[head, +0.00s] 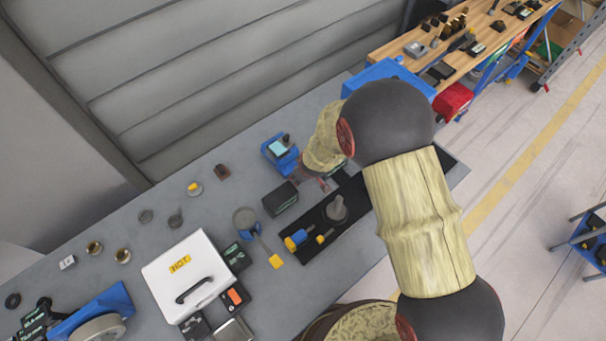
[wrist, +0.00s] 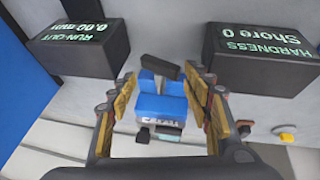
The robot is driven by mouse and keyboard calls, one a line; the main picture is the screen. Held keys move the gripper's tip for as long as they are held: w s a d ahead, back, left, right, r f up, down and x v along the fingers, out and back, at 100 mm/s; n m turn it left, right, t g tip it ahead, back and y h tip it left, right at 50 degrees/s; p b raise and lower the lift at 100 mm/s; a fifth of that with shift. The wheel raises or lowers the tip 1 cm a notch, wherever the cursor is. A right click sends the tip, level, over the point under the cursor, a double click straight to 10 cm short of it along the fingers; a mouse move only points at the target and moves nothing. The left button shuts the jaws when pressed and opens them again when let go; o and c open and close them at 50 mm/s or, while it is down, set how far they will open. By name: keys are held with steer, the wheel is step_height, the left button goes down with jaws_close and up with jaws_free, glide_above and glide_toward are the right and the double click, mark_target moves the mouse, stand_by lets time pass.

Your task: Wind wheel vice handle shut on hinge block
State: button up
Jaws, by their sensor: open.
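A small blue device (wrist: 160,107) with upright blue blocks and a dark bar (wrist: 168,70) at its top shows between my fingers in the wrist view; it may be the vice. I cannot make out its wheel handle or tell whether the dark bar is the hinge block. My gripper (wrist: 160,76) is open, with a finger on either side of the device in the picture; contact is not visible. In the head view a blue device (head: 279,153) with a pale top stands on the bench, left of my arm's end. My arm partly hides my gripper (head: 326,184) there.
A dark RUN-OUT display box (wrist: 80,45) and a dark HARDNESS display box (wrist: 258,55) flank the device. A white case marked HOT (head: 190,270), a black tray (head: 310,243) and small parts lie on the grey bench. A blue-based grey disc (head: 100,326) stands lower left.

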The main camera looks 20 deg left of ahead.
steer(key=shift+x, duration=1.4)
steer(key=shift+c, duration=0.9)
steer(key=c, duration=0.7)
